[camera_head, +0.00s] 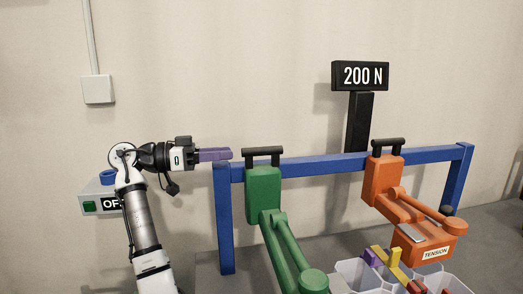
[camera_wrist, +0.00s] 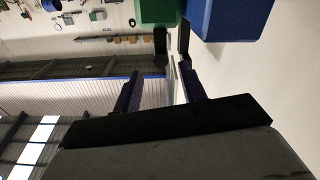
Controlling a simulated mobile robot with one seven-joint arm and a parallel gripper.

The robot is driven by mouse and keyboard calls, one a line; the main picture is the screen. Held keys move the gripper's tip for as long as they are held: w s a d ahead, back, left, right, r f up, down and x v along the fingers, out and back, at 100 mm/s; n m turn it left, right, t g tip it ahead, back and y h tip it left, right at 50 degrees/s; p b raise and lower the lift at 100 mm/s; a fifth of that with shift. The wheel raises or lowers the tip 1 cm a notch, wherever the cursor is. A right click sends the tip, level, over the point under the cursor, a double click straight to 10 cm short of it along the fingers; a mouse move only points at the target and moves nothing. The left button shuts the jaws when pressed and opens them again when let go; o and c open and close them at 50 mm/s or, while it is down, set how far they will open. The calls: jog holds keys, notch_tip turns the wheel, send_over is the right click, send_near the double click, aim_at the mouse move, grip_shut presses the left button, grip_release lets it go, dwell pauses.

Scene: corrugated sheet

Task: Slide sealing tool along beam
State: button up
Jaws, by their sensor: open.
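A green tool (camera_head: 263,190) with a black bar handle (camera_head: 262,151) hangs on the blue beam (camera_head: 325,165) near its left end. An orange tool (camera_head: 382,181) marked TENSION hangs on the beam's right part, with a similar black handle (camera_head: 388,142). Which one is the sealing tool is not labelled. My gripper (camera_head: 229,154) has purple fingers, open and empty, pointing right just left of the green tool's handle, apart from it. In the wrist view, the green tool (camera_wrist: 155,12) and blue beam (camera_wrist: 225,15) show beyond the fingers (camera_wrist: 160,72), with black handle parts (camera_wrist: 184,35).
A black post carries a 200 N display (camera_head: 361,76) behind the beam. White bins (camera_head: 358,275) with coloured pieces stand below the orange tool. Space above the beam between the tools is clear.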

aim_at(261, 151)
jog(key=d, duration=0.3)
jog(key=w+d+p, duration=0.1)
jog(key=d, duration=0.2)
jog(key=w+d+p, duration=0.1)
jog(key=d, duration=0.2)
jog(key=shift+d, duration=0.35)
grip_shut()
